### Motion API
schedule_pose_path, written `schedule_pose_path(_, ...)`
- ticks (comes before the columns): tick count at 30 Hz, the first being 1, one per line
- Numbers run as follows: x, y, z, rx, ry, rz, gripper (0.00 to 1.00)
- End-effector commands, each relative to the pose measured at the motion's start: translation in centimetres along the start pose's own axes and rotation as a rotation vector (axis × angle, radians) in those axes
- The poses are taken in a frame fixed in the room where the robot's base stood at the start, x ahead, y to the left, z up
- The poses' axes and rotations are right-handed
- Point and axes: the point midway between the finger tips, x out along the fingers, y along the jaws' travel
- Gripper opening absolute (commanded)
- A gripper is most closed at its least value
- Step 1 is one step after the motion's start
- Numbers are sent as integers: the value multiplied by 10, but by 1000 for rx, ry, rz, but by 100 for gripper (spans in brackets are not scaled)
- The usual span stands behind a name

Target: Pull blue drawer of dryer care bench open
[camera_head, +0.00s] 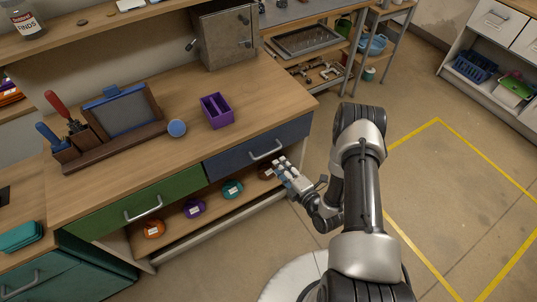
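The bench has a wooden top (230,130) and two drawers under it. The blue drawer (228,161) is on the right side of the bench front and looks closed. Its pale bar handle (265,151) is near the middle of the drawer front. My gripper (281,165) is just below and right of this handle, in front of the bench. Whether it touches the handle cannot be told. Its fingers are small in view, and their opening is unclear. The green drawer (172,195), with its own bar handle (144,208), is to the left and looks closed.
A purple box (216,111), a blue ball (177,128) and a framed board (122,110) stand on the bench top. Several coloured round items, including an orange one (154,229), lie on the open shelf below. Floor inside the yellow lines (480,160) is clear.

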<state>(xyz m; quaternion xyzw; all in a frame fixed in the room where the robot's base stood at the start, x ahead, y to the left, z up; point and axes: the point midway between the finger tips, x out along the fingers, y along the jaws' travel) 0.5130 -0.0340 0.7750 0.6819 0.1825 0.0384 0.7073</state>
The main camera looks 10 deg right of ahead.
Motion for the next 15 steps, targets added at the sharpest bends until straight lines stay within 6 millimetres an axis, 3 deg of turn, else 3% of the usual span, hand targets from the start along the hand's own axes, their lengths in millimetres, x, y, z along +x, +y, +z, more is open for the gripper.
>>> schedule_pose_path(9, 68, -1, 0, -2, 1, 3, 30)
schedule_pose_path(15, 94, 0, 0, -1, 0, 2, 30)
